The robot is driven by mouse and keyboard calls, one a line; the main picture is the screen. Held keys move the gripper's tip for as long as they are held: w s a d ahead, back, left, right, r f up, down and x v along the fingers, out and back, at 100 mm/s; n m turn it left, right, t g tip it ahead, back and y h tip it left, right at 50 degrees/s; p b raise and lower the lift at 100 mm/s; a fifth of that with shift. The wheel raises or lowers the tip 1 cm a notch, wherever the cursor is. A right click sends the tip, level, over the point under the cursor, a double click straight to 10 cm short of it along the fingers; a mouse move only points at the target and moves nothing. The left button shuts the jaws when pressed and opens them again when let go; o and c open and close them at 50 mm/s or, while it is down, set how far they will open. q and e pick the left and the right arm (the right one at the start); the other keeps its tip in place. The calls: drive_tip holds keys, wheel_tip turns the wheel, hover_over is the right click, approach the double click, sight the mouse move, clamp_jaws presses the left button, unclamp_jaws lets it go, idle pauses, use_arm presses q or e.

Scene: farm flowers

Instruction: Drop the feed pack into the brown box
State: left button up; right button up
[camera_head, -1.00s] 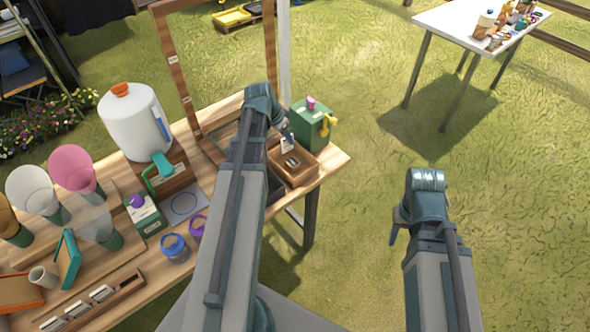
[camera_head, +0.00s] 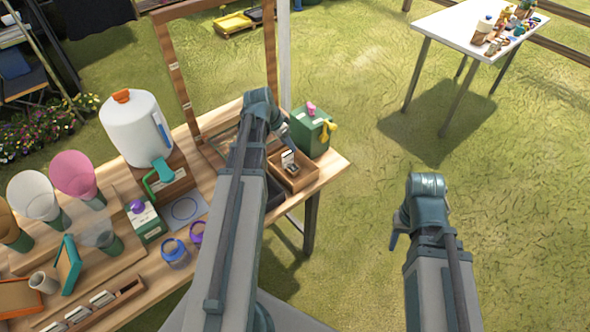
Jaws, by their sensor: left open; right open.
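The small brown box (camera_head: 308,181) stands at the right end of the wooden table. A small white pack (camera_head: 288,157), which looks like the feed pack, stands tilted inside it, with a darker item beside it. My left gripper (camera_head: 286,139) is just above the pack, open and apart from it as far as I can see; its fingers are small and partly hidden by my arm. My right gripper (camera_head: 395,238) is open and empty over the grass, right of the table.
A green carton (camera_head: 311,132) with a yellow tap stands right behind the box. A large white dispenser (camera_head: 136,130), a green-and-white carton (camera_head: 145,222), jars and several cones fill the table's left. A wooden frame rises behind. A white table (camera_head: 460,32) stands far right.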

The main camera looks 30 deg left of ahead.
use_arm(q)
drive_tip(key=p+v, duration=1.1)
drive_tip(key=v, duration=0.2)
drive_tip(key=shift+p, duration=0.35)
drive_tip(key=shift+s, duration=0.1)
drive_tip(key=s+d+f+g+y+b, duration=0.1)
drive_tip(key=s+d, duration=0.3)
drive_tip(key=d, duration=0.7)
drive_tip(key=s+d+f+g+y+b, duration=0.1)
drive_tip(key=s+d+f+g+b, duration=0.1)
drive_tip(key=d, duration=0.8)
drive_tip(key=s+d+f+g+y+b, duration=0.1)
drive_tip(key=s+d+f, duration=0.3)
drive_tip(key=d, duration=0.7)
drive_tip(key=shift+s+d+n+b, duration=0.3)
drive_tip(key=shift+s+b, duration=0.5)
drive_tip(key=shift+s, duration=0.05)
